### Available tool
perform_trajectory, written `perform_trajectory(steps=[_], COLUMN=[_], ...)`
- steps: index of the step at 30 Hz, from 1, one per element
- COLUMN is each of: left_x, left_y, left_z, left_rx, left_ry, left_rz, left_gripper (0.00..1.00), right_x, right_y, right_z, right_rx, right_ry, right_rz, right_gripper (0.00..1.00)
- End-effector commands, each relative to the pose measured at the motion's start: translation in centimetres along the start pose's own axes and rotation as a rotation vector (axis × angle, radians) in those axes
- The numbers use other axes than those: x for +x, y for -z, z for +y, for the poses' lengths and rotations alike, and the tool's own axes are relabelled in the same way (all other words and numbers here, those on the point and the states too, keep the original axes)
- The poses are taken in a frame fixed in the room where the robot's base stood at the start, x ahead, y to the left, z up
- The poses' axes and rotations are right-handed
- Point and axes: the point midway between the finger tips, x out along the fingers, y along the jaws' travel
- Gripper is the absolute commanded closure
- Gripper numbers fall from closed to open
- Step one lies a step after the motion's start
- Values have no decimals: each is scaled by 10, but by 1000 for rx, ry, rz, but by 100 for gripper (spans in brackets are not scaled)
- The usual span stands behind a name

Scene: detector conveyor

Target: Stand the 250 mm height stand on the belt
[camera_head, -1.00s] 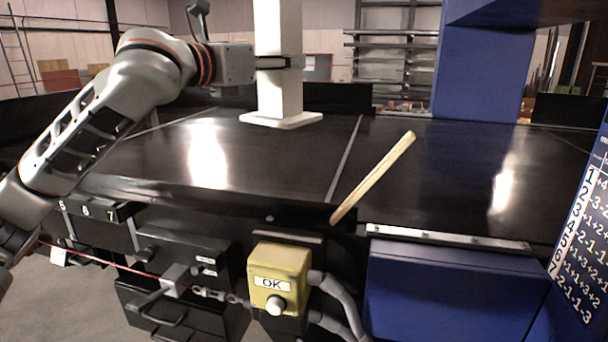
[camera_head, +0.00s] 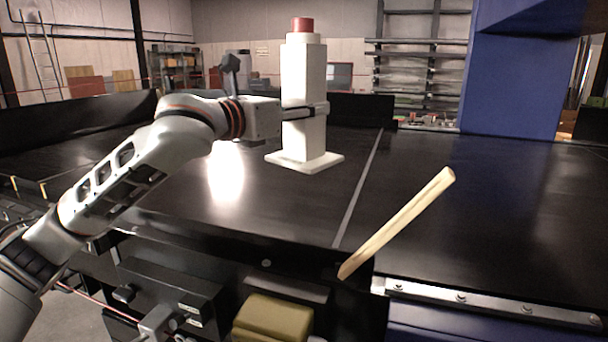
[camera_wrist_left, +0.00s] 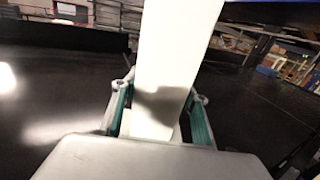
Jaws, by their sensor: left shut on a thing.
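The height stand (camera_head: 304,90) is a white square column with a flat white base plate (camera_head: 305,161) and a red cap (camera_head: 302,25). It stands upright at the black belt (camera_head: 250,195), left of the grey line across it. Whether the base rests flat on the belt or hovers just above, I cannot tell. My left gripper (camera_head: 306,112) is shut on the column at mid height. In the left wrist view the white column (camera_wrist_left: 178,65) sits between the two fingers. My right gripper is not in view.
A pale wooden stick (camera_head: 398,223) slants up at the belt's near edge, right of the stand. A yellow box (camera_head: 273,318) is below the front edge. A blue pillar (camera_head: 520,80) rises at the back right. The belt left of the stand is clear.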

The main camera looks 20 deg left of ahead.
Motion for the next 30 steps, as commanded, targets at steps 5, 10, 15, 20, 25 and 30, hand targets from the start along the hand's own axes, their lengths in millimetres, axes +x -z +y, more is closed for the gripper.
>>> perform_trajectory(steps=[5, 10, 15, 20, 25, 30], left_x=[0, 0, 0, 0, 0, 0], left_y=[39, 71, 88, 97, 118, 128], left_z=[0, 0, 0, 0, 0, 0], left_rx=[-3, -1, -1, -1, -3, 1], left_ry=[0, -1, 0, 0, 1, 0], left_rz=[1, 0, -2, -2, -1, -3], left_gripper=[96, 96, 96, 96, 96, 96], right_x=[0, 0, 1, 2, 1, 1], right_y=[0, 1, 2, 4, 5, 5], right_z=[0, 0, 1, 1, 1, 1], right_rx=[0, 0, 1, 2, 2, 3], right_ry=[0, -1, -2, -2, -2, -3], right_rz=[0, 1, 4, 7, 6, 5], right_gripper=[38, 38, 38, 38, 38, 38])
